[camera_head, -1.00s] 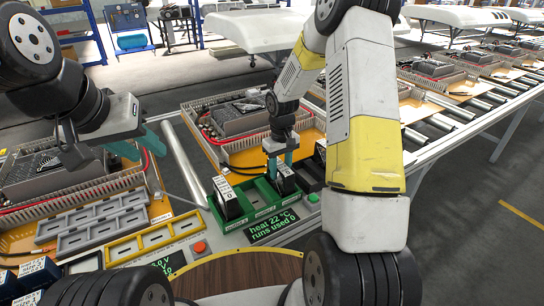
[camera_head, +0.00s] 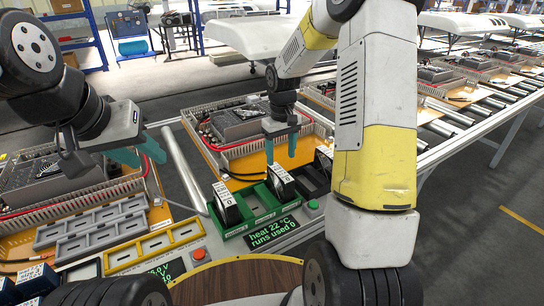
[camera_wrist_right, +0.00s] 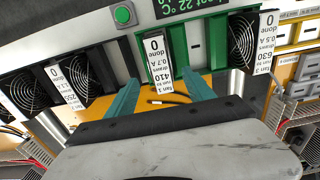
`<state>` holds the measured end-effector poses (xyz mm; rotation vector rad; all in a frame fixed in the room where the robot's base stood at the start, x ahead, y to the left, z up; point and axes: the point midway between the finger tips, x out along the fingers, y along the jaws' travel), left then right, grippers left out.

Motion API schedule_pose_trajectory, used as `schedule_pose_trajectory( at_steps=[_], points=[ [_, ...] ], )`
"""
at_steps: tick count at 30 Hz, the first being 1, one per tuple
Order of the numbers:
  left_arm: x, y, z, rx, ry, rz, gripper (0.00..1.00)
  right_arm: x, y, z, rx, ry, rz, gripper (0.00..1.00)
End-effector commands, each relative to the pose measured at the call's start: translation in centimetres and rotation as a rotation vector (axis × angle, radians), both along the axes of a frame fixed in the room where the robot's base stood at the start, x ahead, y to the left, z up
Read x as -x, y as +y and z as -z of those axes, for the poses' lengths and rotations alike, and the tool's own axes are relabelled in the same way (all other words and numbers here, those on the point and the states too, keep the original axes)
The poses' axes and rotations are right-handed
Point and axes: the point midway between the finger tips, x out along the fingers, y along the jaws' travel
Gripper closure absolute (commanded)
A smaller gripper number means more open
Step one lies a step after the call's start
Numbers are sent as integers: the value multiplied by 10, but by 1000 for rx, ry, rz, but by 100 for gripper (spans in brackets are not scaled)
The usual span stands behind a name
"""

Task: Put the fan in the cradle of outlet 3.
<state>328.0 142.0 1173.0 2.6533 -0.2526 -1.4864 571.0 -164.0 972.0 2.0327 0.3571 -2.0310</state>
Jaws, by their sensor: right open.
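A green cradle unit (camera_head: 253,200) stands at the bench front. One black fan with a white label (camera_head: 228,206) is in its left part, and another (camera_head: 282,184) is upright in its right part. In the wrist view the label (camera_wrist_right: 160,60) between my fingers reads fan 1, and the fan at right (camera_wrist_right: 242,45) is labelled fan 3. The outlet numbers are too small to read surely. My right gripper (camera_head: 281,164) is open and empty just above fan 1, its fingers apart around the label (camera_wrist_right: 160,92). My left gripper (camera_head: 143,158) hangs at left, empty, its fingers apart.
Black fans (camera_wrist_right: 75,78) stand in a dark rack (camera_head: 312,180) right of the green unit. A display (camera_head: 272,231) reads heat 22 °C, runs used 0. A green button (camera_head: 313,204) is beside it. Yellow (camera_head: 155,245) and grey empty trays (camera_head: 95,228) lie left.

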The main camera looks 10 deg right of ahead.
Motion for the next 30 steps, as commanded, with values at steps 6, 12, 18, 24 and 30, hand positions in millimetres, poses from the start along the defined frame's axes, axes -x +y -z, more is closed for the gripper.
schedule_pose_trajectory(
  at_steps=[6,12,18,24,30],
  points=[
    [0,0,0,0,0,0,64,0,0,-27,0,-1,0,38],
    [0,0,0,0,0,0,64,15,1,-63,-4,-47,22,38],
    [0,0,0,0,0,0,64,73,4,-134,-39,-181,95,38],
    [0,0,0,0,0,0,64,145,10,-182,-113,-323,177,38],
    [0,0,0,0,0,0,64,208,17,-200,-208,-443,246,38]
  ],
)
